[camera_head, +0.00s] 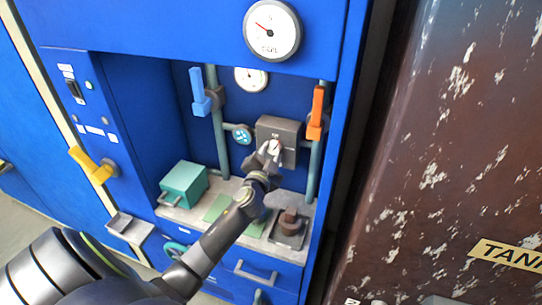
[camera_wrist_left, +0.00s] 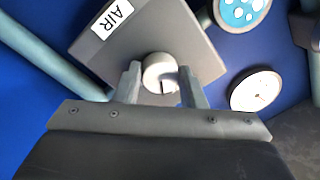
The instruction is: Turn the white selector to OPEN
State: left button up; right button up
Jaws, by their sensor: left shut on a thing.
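The white selector (camera_wrist_left: 160,72) is a round knob with a dark mark on the front of a grey box (camera_wrist_left: 110,42) labelled AIR. In the head view the grey box (camera_head: 286,130) is mounted on the back wall of the blue cabinet recess, and the selector (camera_head: 276,146) shows partly behind my gripper. My left gripper (camera_wrist_left: 164,85) is shut on the white selector, one finger on each side of it. It also shows in the head view (camera_head: 271,153). I cannot read an OPEN mark. My right gripper is not in view.
A blue lever (camera_head: 200,90) and an orange lever (camera_head: 317,112) sit on pipes either side of the box. Gauges (camera_head: 272,31) are above. A teal box (camera_head: 184,184) and a dark device (camera_head: 289,228) stand on the shelf below. A yellow handle (camera_head: 90,165) is left.

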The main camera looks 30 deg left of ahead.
pick_arm(q)
jog(key=m, duration=0.6)
jog(key=shift+a+h, duration=0.1)
jog(key=shift+h, duration=0.2)
jog(key=m+p, duration=0.1)
jog(key=m, duration=0.5)
jog(key=shift+s+t, duration=0.1)
jog(key=shift+t, duration=0.2)
jog(key=shift+h, duration=0.3)
jog(key=o, duration=1)
jog(key=shift+r, duration=0.1)
jog(key=b+v, duration=0.2)
jog(key=v, duration=1.5)
jog(key=shift+s, duration=0.2)
